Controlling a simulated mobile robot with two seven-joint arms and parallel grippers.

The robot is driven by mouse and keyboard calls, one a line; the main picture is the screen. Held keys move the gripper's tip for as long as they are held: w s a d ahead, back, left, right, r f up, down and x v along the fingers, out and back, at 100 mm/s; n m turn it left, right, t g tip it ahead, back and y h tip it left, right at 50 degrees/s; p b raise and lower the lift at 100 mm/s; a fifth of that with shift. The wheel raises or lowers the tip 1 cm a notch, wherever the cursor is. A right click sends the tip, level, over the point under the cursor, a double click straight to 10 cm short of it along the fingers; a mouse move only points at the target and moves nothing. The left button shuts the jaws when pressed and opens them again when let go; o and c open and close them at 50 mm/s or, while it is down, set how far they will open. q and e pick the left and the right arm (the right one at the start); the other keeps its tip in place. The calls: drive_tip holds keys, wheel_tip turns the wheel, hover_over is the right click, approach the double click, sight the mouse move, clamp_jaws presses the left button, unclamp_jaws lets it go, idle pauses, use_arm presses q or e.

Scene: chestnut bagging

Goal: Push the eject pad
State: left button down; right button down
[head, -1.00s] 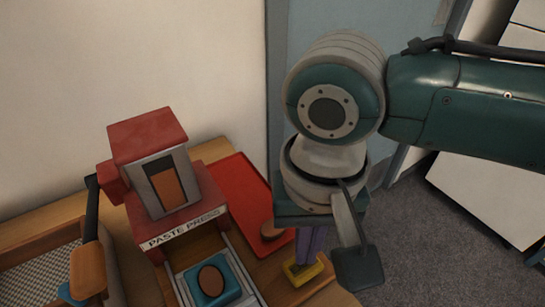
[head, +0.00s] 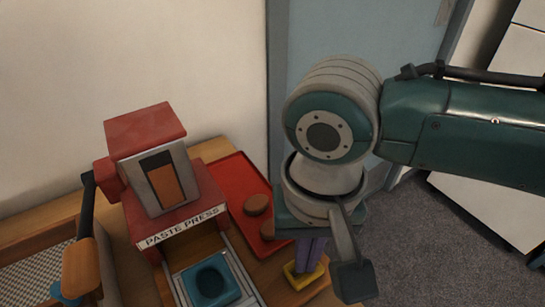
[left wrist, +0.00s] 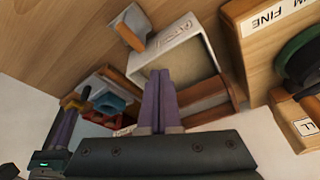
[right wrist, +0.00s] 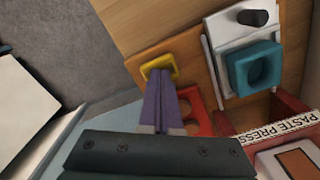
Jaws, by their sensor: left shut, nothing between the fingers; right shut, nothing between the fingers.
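The yellow eject pad (head: 304,276) sits on the wooden table beside the red tray. My right gripper (head: 307,262) is shut and empty, its purple fingertips down at the pad. In the right wrist view the shut fingertips (right wrist: 160,75) overlap the pad (right wrist: 158,66); I cannot tell how hard they touch. The red and grey paste press (head: 162,185) stands to the left, with an empty teal mould (head: 190,277) in front. Two brown discs lie on the red tray (head: 225,170). My left gripper (left wrist: 160,80) is shut and empty in the left wrist view.
An orange-handled black lever (head: 82,268) stands left of the press. In the left wrist view, a white-framed box (left wrist: 165,58) and a box marked FINE (left wrist: 262,35) are close to the left gripper. Grey floor (head: 440,245) lies right of the table.

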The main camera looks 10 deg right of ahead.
wheel_tip(320, 180, up, 8)
drive_tip(key=p, duration=0.9)
